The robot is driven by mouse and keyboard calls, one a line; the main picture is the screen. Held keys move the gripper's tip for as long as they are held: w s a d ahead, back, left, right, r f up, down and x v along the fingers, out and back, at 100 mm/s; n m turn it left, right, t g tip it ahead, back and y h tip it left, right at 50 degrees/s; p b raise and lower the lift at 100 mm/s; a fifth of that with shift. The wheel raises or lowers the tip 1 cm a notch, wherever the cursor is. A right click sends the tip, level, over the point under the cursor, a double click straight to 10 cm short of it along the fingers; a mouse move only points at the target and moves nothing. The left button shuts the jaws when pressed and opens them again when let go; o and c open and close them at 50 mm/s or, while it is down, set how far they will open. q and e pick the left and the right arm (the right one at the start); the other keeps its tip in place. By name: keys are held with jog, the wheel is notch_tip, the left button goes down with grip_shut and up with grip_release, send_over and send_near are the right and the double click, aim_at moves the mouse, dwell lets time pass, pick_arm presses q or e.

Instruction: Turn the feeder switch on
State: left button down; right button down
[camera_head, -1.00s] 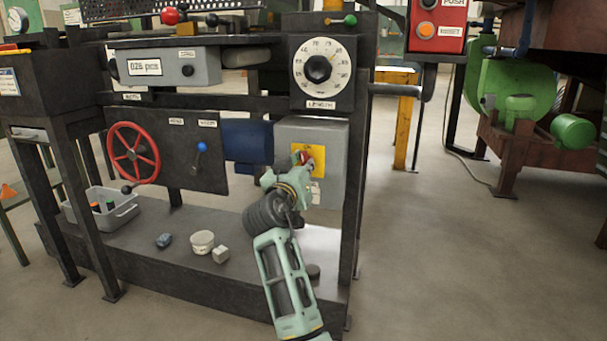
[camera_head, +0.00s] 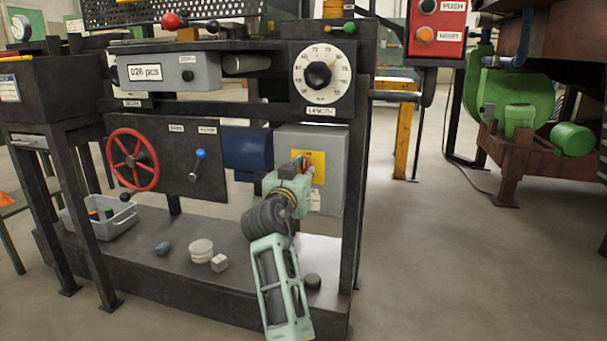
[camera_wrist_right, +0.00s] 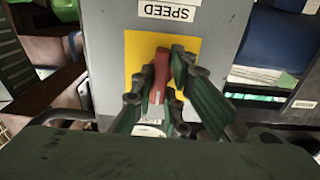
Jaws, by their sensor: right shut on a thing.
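The feeder switch is a red handle (camera_wrist_right: 160,74) on a yellow plate (camera_wrist_right: 134,60), fixed to the front of a grey box (camera_head: 330,140). In the right wrist view the handle stands nearly upright in the picture, slightly tilted. My right gripper (camera_wrist_right: 166,90) is shut on the handle, with one finger on each side. In the head view my right gripper (camera_head: 301,172) is at the yellow plate (camera_head: 319,160) and hides most of the handle. My left gripper is in neither view.
A dial (camera_head: 322,78) is above the box. A blue motor (camera_head: 247,147), a blue-knobbed lever (camera_head: 200,154) and a red handwheel (camera_head: 132,160) are to the left. A grey bin (camera_head: 118,222) and small pieces rest on the lower shelf. Open floor lies to the right.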

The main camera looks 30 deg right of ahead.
jog(key=c, duration=1.7)
grip_release()
jog(key=shift+c, duration=0.2)
jog(key=v, duration=0.7)
jog(key=shift+s+a, duration=0.2)
